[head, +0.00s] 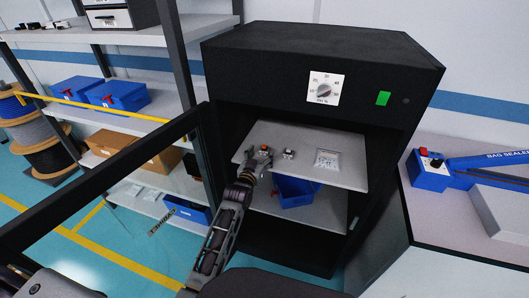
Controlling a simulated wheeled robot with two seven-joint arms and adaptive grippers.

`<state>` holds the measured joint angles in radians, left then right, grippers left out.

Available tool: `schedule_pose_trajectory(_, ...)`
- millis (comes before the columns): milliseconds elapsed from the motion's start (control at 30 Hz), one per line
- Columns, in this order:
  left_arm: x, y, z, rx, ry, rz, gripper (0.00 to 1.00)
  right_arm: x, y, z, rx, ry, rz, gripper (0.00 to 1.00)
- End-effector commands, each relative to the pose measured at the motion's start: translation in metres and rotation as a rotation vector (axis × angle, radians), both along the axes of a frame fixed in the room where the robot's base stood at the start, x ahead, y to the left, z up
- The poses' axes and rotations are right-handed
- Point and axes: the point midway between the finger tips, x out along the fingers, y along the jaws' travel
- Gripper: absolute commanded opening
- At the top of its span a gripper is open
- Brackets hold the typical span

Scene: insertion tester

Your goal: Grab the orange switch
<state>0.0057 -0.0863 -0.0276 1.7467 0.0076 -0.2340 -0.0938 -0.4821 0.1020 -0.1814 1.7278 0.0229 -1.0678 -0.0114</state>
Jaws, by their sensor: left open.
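The orange switch (265,149) is a small block with an orange-red top. It sits on the upper grey shelf (340,179) inside the open black cabinet. My left gripper (259,163) is open at the left part of that shelf, just in front of the orange switch. The fingers reach toward it and partly overlap its lower side. I cannot tell whether they touch it. My right gripper is not in view.
Right of the switch are a small grey-and-dark part (289,154) and a white label plate (327,159). A blue bin (294,192) stands below. The open cabinet door (105,172) is to the left. A blue bag sealer (430,172) is on the right table.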

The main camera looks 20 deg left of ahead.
Motion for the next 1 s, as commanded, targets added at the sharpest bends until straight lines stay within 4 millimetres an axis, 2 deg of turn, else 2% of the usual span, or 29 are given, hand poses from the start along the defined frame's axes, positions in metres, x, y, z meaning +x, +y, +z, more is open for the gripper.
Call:
schedule_pose_trajectory(200, 0.018, 0.003, -0.001, -0.001, 0.0, 0.0, 0.64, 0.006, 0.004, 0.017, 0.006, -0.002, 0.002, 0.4)
schedule_pose_trajectory(433, 0.033, 0.003, -0.002, 0.0, -0.001, 0.0, 0.64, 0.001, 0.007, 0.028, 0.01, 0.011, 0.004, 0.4)
schedule_pose_trajectory(667, 0.037, 0.003, -0.002, 0.0, 0.001, 0.0, 0.64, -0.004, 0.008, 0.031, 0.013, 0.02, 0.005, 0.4)
schedule_pose_trajectory(1000, 0.037, 0.003, -0.002, 0.0, 0.001, 0.0, 0.64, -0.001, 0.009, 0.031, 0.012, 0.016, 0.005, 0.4)
